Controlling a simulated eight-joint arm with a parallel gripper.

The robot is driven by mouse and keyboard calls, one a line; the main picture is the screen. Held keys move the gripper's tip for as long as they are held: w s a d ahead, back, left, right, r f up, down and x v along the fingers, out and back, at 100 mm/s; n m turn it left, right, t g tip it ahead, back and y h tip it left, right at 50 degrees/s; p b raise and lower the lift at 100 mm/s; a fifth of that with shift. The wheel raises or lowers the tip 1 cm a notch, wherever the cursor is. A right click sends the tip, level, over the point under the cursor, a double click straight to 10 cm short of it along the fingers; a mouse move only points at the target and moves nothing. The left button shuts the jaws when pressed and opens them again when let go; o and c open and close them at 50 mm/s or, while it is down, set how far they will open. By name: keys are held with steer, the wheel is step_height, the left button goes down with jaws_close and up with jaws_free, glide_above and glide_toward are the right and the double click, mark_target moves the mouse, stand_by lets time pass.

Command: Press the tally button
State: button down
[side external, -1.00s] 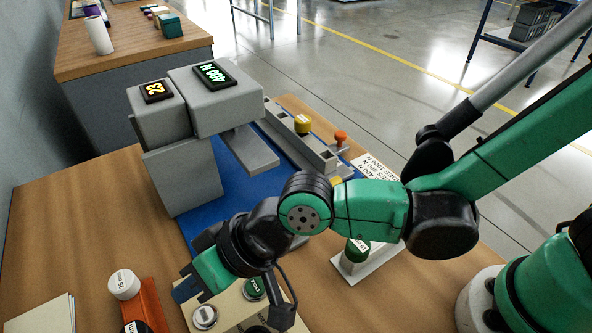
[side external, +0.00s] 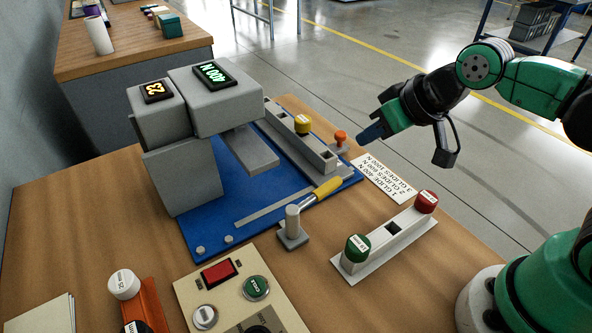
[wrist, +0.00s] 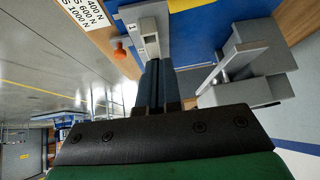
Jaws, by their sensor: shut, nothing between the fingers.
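My gripper (side external: 369,135) is shut and empty, with its dark fingers close to the right of an orange round-topped button (side external: 340,136) on a small grey mount. In the wrist view the shut fingertips (wrist: 153,66) lie over the end of the grey slotted rack, and the orange button (wrist: 119,53) shows left of them. A gap shows between fingers and button in the side view. No label reading tally is legible. The orange number display (side external: 155,91) on the grey machine (side external: 170,130) seems to read 23; a green one (side external: 213,73) reads 400 N.
A yellow-handled tool (side external: 326,188) lies in front. A white printed card (side external: 383,177), a holder with green (side external: 357,248) and red (side external: 426,201) knobs, and a cream control panel (side external: 188,294) stand nearer.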

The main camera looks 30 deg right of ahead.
steer(key=d, duration=0.1)
steer(key=s+d, duration=0.1)
steer(key=d+h, duration=0.1)
steer(key=shift+s+d+m, duration=0.3)
steer(key=shift+s, duration=0.05)
steer(key=r+n+g, duration=0.2)
steer(key=n+g, duration=0.5)
steer(key=n, duration=1.1)
glide_above(204, 314)
steer(key=shift+f, duration=0.1)
step_height(204, 314, down, 14)
